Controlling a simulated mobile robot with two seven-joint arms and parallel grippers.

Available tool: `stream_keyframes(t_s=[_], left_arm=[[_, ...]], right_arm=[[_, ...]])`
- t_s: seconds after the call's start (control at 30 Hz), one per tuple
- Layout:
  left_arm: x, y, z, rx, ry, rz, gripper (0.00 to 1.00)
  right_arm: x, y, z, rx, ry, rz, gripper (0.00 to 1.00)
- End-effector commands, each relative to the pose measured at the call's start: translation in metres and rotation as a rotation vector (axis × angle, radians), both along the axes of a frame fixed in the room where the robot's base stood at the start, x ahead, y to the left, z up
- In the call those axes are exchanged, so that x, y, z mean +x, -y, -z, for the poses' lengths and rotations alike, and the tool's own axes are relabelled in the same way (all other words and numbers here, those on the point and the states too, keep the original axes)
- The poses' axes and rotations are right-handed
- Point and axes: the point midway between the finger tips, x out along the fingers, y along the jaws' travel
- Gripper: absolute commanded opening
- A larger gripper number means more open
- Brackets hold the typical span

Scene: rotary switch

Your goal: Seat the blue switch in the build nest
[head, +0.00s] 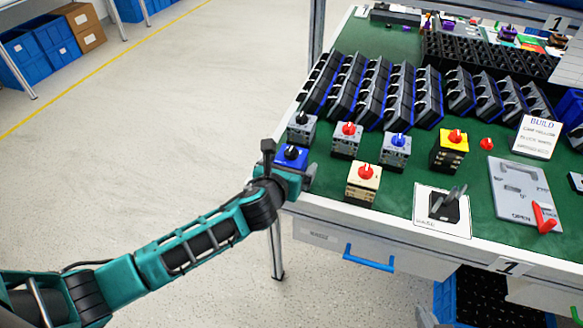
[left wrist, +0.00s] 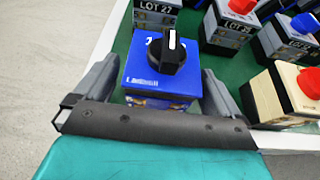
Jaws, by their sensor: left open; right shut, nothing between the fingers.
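The blue switch (head: 291,153), a blue-topped block with a black knob, stands at the left front corner of the green bench top. It also shows in the left wrist view (left wrist: 158,88), upright. My left gripper (head: 288,165) is open, with one finger on each side of the blue switch; I cannot tell whether they touch it. The switch's lower part is partly hidden by the gripper. A black holder with grey prongs (head: 443,207) stands on a white plate near the front edge and may be the build nest. My right gripper is not in view.
Blocks with red (head: 348,140), blue (head: 396,150) and yellow-and-red (head: 452,145) tops stand close by. A cream block (head: 364,183) is right of my gripper. Black bins fill the back.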

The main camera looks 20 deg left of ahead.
Motion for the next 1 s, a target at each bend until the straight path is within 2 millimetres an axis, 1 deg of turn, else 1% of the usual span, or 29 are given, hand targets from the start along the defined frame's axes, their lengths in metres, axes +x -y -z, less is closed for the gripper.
stream_keyframes(t_s=[0.03,0.1,0.37,1.0], left_arm=[[0.0057,0.0001,0.0025,0.0,0.002,-0.001,0.98],[0.0099,0.0002,0.0035,0.0,0.002,0.0,0.98],[0.0114,0.0002,0.0038,0.0,0.001,0.001,0.98],[0.0109,0.0002,0.0039,0.0,0.0,0.001,0.37]], right_arm=[[0.0002,0.0,0.0022,0.0,0.001,0.0,0.0],[0.0003,0.0001,0.0027,0.0,0.001,0.0,0.0],[0.0003,0.0001,0.0022,0.0,0.001,0.0,0.0],[0.0003,-0.0002,0.0024,0.0,0.0,0.0,0.0]])
